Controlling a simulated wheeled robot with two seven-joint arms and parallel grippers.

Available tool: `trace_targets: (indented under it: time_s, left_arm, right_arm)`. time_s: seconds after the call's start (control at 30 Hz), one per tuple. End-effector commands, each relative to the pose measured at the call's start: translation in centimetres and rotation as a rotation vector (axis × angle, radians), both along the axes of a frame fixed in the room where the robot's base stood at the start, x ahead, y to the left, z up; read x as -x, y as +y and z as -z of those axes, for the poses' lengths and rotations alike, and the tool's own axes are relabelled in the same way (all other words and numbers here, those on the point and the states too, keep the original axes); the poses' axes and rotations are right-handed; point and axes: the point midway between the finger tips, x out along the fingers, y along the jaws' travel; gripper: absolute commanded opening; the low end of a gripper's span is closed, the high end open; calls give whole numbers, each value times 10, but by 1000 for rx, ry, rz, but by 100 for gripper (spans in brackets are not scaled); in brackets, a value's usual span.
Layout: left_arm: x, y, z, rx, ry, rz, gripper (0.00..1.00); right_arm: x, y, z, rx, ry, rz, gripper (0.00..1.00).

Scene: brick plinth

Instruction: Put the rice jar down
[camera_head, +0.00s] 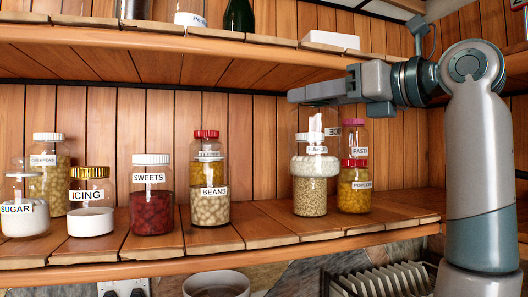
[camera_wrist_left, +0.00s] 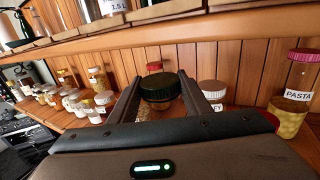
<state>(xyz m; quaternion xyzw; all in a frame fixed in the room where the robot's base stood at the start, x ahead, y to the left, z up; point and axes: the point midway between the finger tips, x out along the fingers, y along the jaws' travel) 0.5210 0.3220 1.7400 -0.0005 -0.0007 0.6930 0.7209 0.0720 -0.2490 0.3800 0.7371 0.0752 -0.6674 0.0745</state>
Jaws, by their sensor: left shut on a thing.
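My left gripper (camera_head: 308,95) is in the upper right of the head view, beneath the upper shelf. It is shut on a clear jar with white contents (camera_head: 315,167), apparently the rice jar. The jar hangs upright, its base above the lower shelf (camera_head: 265,228), overlapping a grain jar (camera_head: 310,197) in the picture. In the left wrist view, the dark green lid (camera_wrist_left: 160,87) sits between the fingers of the gripper (camera_wrist_left: 168,88); most of the jar's body is hidden there. My right gripper is not in view.
A pasta jar (camera_head: 356,137) and a popcorn jar (camera_head: 354,195) are close on the right. The beans jar (camera_head: 210,205) stands left, with sweets (camera_head: 151,207), icing (camera_head: 91,220) and sugar (camera_head: 25,220) beyond. Bare boards lie between beans and grain. The upper shelf (camera_head: 180,62) is overhead.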

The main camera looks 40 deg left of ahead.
Motion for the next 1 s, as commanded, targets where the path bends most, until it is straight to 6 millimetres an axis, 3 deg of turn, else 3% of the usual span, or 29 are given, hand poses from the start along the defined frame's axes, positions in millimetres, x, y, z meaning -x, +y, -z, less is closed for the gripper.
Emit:
trace_targets:
  time_s: [0.3,0.5,1.0]
  left_arm:
    - [8,58,30,-1,0,-4,0]
    - [11,84,47,-3,0,-2,0]
    - [12,92,55,-3,0,0,0]
  right_arm:
    - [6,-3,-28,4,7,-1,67]
    - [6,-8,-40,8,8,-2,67]
    - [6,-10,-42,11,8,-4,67]
